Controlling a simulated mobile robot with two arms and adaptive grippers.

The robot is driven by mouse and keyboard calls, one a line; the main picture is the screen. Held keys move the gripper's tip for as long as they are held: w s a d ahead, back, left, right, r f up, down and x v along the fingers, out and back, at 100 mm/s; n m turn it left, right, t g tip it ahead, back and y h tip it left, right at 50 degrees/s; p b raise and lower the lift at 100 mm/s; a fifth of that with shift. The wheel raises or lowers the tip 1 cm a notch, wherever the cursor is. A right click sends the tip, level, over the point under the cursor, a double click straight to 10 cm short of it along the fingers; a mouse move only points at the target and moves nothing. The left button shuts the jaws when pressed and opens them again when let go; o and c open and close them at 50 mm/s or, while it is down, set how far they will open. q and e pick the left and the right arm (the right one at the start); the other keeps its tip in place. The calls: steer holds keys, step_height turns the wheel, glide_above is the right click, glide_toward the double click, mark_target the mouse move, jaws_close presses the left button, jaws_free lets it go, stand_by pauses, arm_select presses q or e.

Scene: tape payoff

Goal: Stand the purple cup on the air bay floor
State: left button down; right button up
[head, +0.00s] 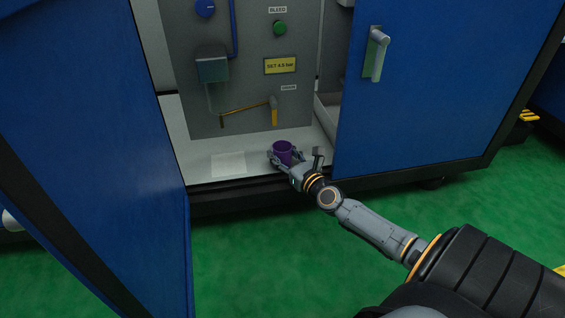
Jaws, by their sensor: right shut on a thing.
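The purple cup (283,150) is upright at the front of the open cabinet bay in the head view. My right gripper (285,157) is shut on the cup from the front right, with a finger on either side of it. The cup is over or on the pale bay floor (199,150); I cannot tell whether its base touches, because the gripper hides the lower part. A lighter square patch (229,165) lies on the floor to the left of the cup. My left gripper is not in view.
A grey back panel (240,105) carries a yellow drain handle (274,112) above the cup. Blue doors stand at the left (110,150) and right (425,110) of the opening. The bay floor left of the cup is clear.

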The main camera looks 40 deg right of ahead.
steer(key=shift+f, duration=0.15)
steer(key=shift+f, duration=0.1)
steer(key=shift+f, duration=0.1)
steer(key=o, duration=1.1)
steer(key=shift+o, duration=0.2)
steer(key=shift+r, duration=0.2)
steer(key=s+a+p, duration=0.1)
steer(key=s, duration=1.1)
steer(key=shift+a, duration=0.15)
